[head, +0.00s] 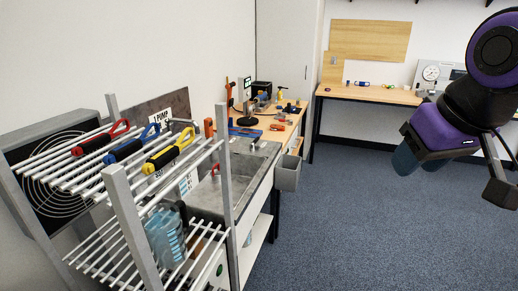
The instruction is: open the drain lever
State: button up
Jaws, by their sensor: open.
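My gripper (407,161) hangs in the air at the right, over the blue carpet and far from the sink. Its blue-grey fingers point down and left, and nothing shows between them. A grey metal sink (238,172) stands left of centre behind the rack. A small red handle (215,169) shows at the sink's left side; I cannot tell whether it is the drain lever. An orange upright part (209,127) stands at the sink's back edge. The rack hides part of the sink and what lies beneath it.
A metal rack (141,228) at the front left holds red, blue and yellow-handled tools and a blue jug (165,236). A grey bin (288,173) hangs at the sink's right side. A cluttered workbench (268,122) stands behind. The carpet (345,215) in the middle is clear.

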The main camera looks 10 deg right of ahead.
aim_at(251, 145)
jog(key=i+j, duration=0.1)
jog(key=i, duration=0.25)
jog(key=i+l+u, duration=0.25)
jog(key=i+l, duration=0.5)
jog(key=i+l+u, duration=0.25)
jog(key=i+l, duration=0.45)
jog(key=l, duration=0.15)
